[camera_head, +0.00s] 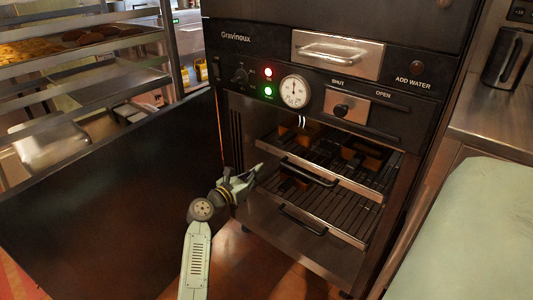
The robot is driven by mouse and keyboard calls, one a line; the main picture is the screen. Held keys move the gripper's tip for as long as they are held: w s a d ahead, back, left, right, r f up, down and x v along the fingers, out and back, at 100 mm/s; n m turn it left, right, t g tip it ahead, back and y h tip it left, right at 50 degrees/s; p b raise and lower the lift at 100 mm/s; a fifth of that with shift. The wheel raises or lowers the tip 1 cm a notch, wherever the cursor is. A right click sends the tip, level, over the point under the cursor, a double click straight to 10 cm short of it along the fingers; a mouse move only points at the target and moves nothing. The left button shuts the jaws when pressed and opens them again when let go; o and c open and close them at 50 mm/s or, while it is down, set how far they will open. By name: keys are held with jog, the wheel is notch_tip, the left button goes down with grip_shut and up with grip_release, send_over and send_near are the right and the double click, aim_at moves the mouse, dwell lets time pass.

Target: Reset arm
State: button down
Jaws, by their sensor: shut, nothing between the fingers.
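My arm reaches up from the lower middle of the head view, and my gripper (258,170) is at its end, with fingers shut and nothing held. The gripper points up and to the right, in front of the left side of the open oven cavity. It appears close to the left end of the upper rack (345,181), but I cannot tell whether it touches. The gripper's finger detail is small in this view.
The char grill (235,62) stands open, its dark door (110,210) swung left. A lower rack (300,221) sits beneath the upper one, and brown pieces lie inside. A tray shelf (85,51) is at upper left. A metal counter (495,115) is at right.

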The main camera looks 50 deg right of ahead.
jog(key=shift+a, duration=0.85)
